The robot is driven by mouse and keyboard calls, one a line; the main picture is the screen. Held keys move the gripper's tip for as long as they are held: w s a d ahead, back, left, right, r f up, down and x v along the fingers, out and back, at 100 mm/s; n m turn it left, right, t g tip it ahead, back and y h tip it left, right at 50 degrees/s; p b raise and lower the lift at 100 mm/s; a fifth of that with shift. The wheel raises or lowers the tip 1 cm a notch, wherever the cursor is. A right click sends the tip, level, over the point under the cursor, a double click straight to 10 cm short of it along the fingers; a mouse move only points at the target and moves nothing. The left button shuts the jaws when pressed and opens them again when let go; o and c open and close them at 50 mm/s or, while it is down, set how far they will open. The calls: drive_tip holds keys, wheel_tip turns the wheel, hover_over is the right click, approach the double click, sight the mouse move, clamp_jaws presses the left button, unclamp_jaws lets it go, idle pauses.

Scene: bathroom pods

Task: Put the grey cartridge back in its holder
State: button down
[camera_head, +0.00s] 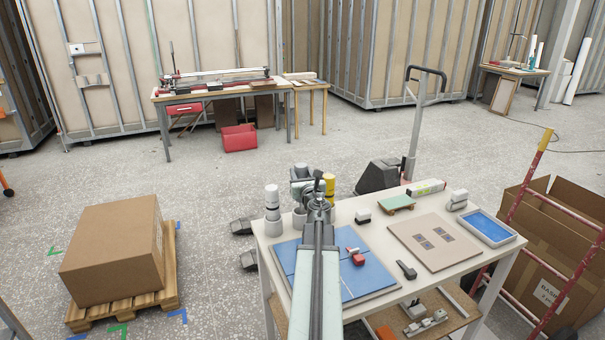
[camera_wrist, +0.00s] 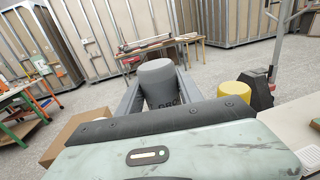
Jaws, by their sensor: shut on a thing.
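The grey cartridge (camera_wrist: 160,82) stands between the two fingers of my gripper (camera_wrist: 159,92) in the wrist view, with dark lettering partly showing on its side. My gripper is shut on it. In the head view my arm reaches over the workbench to its far edge, and the cartridge is hard to make out there. A grey cup-shaped holder (camera_head: 299,218) stands at the bench's far left, just left of my arm; I cannot see into it well. A white cartridge (camera_head: 272,197) stands upright in another grey holder (camera_head: 273,226). A yellow cartridge (camera_head: 329,187) stands right of my arm.
The workbench (camera_head: 405,280) carries a blue mat (camera_head: 378,268), a red-handled tool (camera_head: 356,256), a beige board (camera_head: 435,242) and a blue tray (camera_head: 487,229). A boxed pallet (camera_head: 165,304) is left. A red hand truck (camera_head: 510,225) stands right.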

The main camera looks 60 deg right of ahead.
drive_tip(key=shift+f+b, duration=3.3)
drive_tip(key=shift+f, duration=0.05)
idle(1.1)
drive_tip(key=c, duration=0.7)
unclamp_jaws()
drive_tip(key=o, duration=0.3)
drive_tip(key=shift+r, duration=0.15)
wheel_tip(320, 180, up, 6)
drive_tip(key=p, duration=0.6)
drive_tip(key=shift+w, duration=0.1)
